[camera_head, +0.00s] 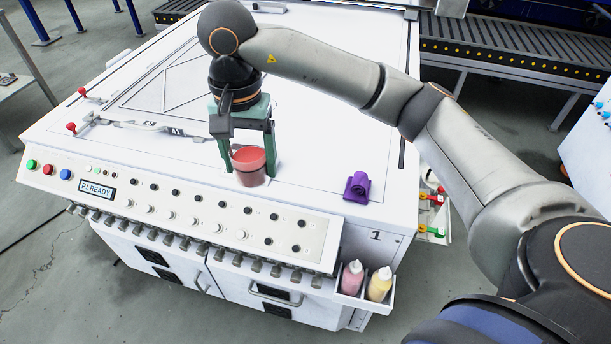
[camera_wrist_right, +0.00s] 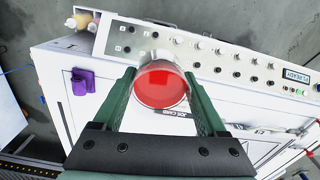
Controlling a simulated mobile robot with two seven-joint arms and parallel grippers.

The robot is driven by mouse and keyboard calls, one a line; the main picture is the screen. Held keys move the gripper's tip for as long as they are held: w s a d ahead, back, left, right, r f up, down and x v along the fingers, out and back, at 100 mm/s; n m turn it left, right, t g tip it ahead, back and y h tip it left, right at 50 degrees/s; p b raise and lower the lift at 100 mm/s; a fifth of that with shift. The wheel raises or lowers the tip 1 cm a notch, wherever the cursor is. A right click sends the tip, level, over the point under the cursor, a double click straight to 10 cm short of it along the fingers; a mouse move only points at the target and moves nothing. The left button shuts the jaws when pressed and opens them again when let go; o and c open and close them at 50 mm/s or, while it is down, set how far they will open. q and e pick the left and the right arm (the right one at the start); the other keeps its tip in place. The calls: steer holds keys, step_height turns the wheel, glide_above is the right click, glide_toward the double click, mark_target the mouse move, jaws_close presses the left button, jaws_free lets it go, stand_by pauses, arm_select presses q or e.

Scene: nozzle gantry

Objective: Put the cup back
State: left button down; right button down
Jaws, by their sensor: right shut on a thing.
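A translucent cup with red contents (camera_head: 249,166) is at the front of the white machine top, just behind the sloped control panel. My right gripper (camera_head: 250,154), with green fingers, is shut on the cup, one finger on each side. In the right wrist view the cup (camera_wrist_right: 160,84) sits between the fingertips, and its red round top faces the camera. I cannot tell whether the cup's base touches the surface. My left gripper is not in view.
A purple fixture (camera_head: 357,187) stands on the machine top to the right of the cup. A side holder (camera_head: 365,298) carries two bottles, one pink and one yellow. Red-knobbed levers (camera_head: 72,127) are at the left. Much of the white top (camera_head: 320,130) is clear.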

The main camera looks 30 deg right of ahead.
glide_toward(305, 181)
steer(key=s+a+r, duration=0.1)
steer(key=a+r, duration=0.2)
steer(key=a, duration=0.1)
steer(key=d+f, duration=0.1)
steer(key=f, duration=0.1)
steer(key=d+f, duration=0.1)
steer(key=f, duration=0.1)
steer(key=shift+w+d+f, duration=0.1)
steer(key=shift+w+d, duration=0.2)
steer(key=shift+w, duration=0.05)
steer(key=shift+w+d+f, duration=0.1)
steer(key=shift+d+f, duration=0.25)
steer(key=shift+f, duration=0.15)
steer(key=f, duration=0.1)
steer(key=f+p, duration=0.1)
steer(key=f, duration=0.1)
steer(key=shift+d+f, duration=0.1)
steer(key=shift+d, duration=0.2)
steer(key=shift+w+f, duration=0.1)
steer(key=shift+f, duration=0.1)
steer(key=shift+f, duration=0.2)
jaws_free()
